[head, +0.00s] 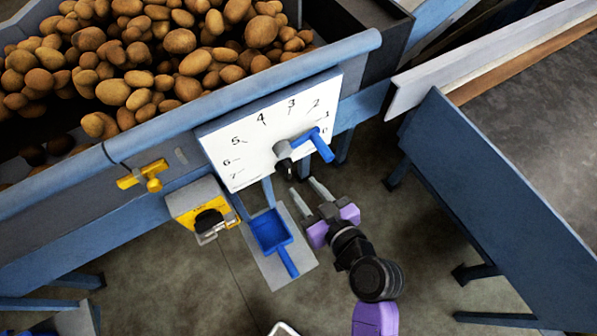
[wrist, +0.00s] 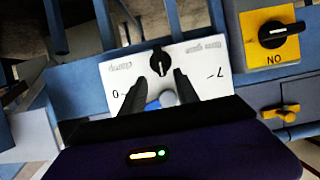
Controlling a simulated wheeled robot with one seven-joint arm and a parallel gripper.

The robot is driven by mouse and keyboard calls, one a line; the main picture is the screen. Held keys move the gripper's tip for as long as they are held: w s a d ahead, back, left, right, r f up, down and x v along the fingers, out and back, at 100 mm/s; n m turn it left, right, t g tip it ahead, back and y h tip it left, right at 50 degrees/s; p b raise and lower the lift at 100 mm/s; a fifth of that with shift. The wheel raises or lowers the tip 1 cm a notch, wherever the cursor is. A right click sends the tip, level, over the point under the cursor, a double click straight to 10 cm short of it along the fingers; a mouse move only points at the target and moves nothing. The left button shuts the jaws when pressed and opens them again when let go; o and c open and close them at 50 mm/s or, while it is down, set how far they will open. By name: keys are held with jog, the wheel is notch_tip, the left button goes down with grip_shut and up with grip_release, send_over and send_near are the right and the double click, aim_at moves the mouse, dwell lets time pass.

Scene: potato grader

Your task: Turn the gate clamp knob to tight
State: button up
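The black knob (head: 283,158) sits at the lower edge of the white dial plate (head: 225,150), below the numbers and beside a blue lever (head: 318,143). In the wrist view the knob (wrist: 160,61) has a pale mark and stands between two upside-down printed words, too small to read surely. My gripper (head: 303,188) is open and empty, its fingers pointing up toward the plate, just below the knob. In the wrist view the fingertips (wrist: 161,80) are apart, with the knob a little beyond them and not between them.
A yellow box with a black switch (head: 187,201) and a yellow handle (head: 150,178) are to the left. A blue scoop (head: 270,232) hangs on a grey board below the plate. Potatoes (head: 140,55) fill the hopper above. A blue-framed table (head: 480,190) stands at right.

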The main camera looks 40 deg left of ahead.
aim_at(289, 171)
jog(key=x, duration=0.7)
jog(key=shift+a+p, duration=0.15)
jog(key=shift+p, duration=0.2)
grip_shut()
